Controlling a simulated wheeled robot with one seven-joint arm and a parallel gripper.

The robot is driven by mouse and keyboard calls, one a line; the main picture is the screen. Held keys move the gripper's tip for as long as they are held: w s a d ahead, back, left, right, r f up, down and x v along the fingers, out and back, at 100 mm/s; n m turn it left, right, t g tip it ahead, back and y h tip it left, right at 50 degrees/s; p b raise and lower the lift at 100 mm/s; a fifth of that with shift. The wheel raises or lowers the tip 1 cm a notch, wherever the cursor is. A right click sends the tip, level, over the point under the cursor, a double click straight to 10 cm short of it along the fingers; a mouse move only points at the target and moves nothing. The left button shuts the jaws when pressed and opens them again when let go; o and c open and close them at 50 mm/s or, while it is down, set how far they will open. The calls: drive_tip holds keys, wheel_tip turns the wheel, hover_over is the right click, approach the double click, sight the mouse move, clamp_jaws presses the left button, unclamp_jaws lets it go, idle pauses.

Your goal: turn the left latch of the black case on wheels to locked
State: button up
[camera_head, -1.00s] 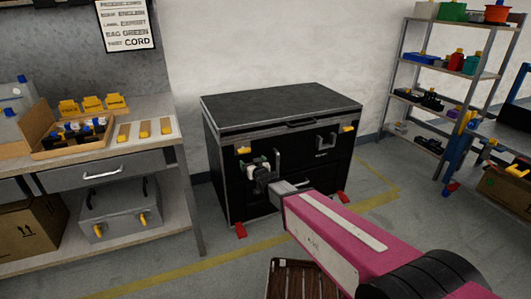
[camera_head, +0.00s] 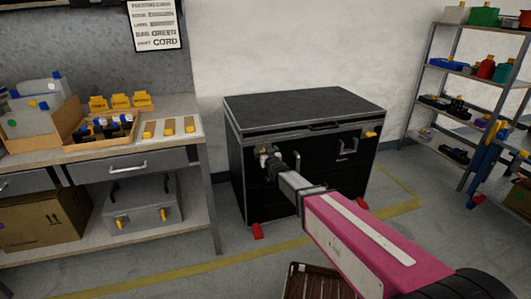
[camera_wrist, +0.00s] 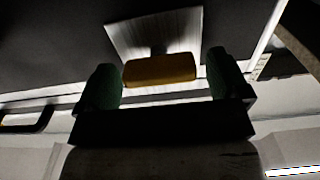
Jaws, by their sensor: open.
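The black case on wheels (camera_head: 300,106) stands on the floor against the wall, lid down. My gripper (camera_head: 269,158) is at the upper left of its front and hides the left latch in the head view. In the wrist view the left latch (camera_wrist: 160,71) is a yellow bar on a pale metal plate (camera_wrist: 128,38). It lies crosswise between the green fingertips of my gripper (camera_wrist: 163,80). The fingers are open, with a gap on each side of the bar. The right latch (camera_head: 371,134), also yellow, shows at the upper right of the front.
A workbench (camera_head: 160,145) with trays and boxes stands to the left. A shelf rack (camera_head: 440,75) stands at the right. A brown slatted crate (camera_head: 312,282) is on the floor in front. Red wheel parts (camera_head: 257,231) stick out at the case's foot.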

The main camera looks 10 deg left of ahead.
drive_tip(key=shift+w+a, duration=0.15)
drive_tip(key=shift+w, duration=0.15)
drive_tip(key=shift+c, duration=0.3)
drive_tip(key=c, duration=0.9)
